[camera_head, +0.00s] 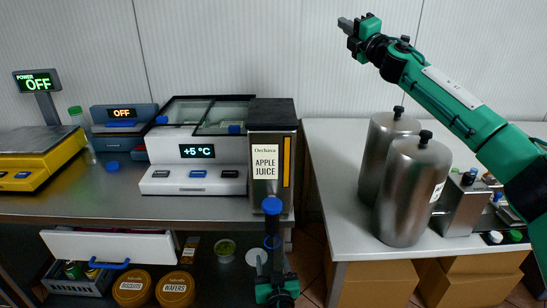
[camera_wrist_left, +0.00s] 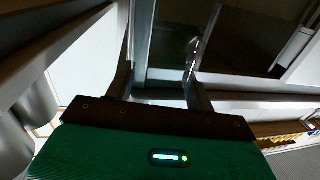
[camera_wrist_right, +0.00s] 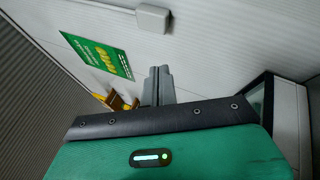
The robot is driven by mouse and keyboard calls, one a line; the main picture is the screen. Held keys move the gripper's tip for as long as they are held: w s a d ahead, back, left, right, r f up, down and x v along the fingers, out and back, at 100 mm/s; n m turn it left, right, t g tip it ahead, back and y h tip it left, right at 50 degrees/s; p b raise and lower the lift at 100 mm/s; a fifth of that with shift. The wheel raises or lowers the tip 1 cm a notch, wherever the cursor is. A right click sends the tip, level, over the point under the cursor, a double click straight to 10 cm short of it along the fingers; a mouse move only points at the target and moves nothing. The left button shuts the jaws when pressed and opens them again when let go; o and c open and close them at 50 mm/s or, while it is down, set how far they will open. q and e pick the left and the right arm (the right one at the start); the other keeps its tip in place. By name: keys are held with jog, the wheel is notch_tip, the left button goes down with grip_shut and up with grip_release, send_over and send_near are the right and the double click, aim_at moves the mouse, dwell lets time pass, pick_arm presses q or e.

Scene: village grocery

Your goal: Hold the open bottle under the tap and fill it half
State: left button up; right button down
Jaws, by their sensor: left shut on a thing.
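The apple juice dispenser (camera_head: 265,165) stands at the counter's right end, with its blue-topped tap (camera_head: 272,206) at the front. My left gripper (camera_head: 268,264) is low in front of the counter edge, just below the tap. In the left wrist view its fingers (camera_wrist_left: 160,85) are apart around a clear, hard-to-see bottle (camera_wrist_left: 194,52). The bottle's mouth and fill level cannot be made out. I cannot tell whether its mouth is exactly under the tap. My right gripper (camera_head: 346,25) is raised against the wall, empty; its fingers (camera_wrist_right: 158,86) are together.
A clear bottle with a green cap (camera_head: 76,113) stands at the left by the yellow scale (camera_head: 40,150). Two steel canisters (camera_head: 410,200) stand on the right table (camera_head: 345,215). A gap separates counter and table.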

jog(key=s+a+n+g+y, duration=0.3)
jog(key=s+a, duration=0.1)
jog(key=a, duration=0.6)
jog(key=s+a+n+g+y, duration=0.3)
jog(key=s+a+g, duration=0.1)
jog(key=a, duration=0.6)
jog(key=s+a+f+n+g, duration=0.4)
jog(key=s+a+n+g, duration=0.3)
jog(key=s+a+n, duration=0.1)
jog(key=s+a+f+n+g+h, duration=0.2)
jog(key=s+a+f+n+g, duration=0.1)
jog(key=s+f+n+g, duration=0.15)
jog(key=n+h, duration=0.8)
jog(key=h, duration=0.9)
send_over(278, 203)
jog(key=a, duration=0.1)
jog(key=s+a+f+x, duration=0.1)
jog(key=a+x, duration=0.2)
jog(key=x, duration=1.2)
jog(key=shift+m+g, duration=0.25)
jog(key=shift+w+a+x, duration=0.1)
jog(key=shift+a+x, duration=0.15)
jog(key=shift+x, duration=0.9)
jog(key=shift+w+a+x, duration=0.1)
jog(key=shift+a+x, duration=0.1)
jog(key=shift+x, duration=0.9)
jog(key=shift+w+a+x, duration=0.1)
jog(key=shift+a+x, duration=0.15)
jog(key=shift+x, duration=0.9)
jog(key=shift+f, duration=0.1)
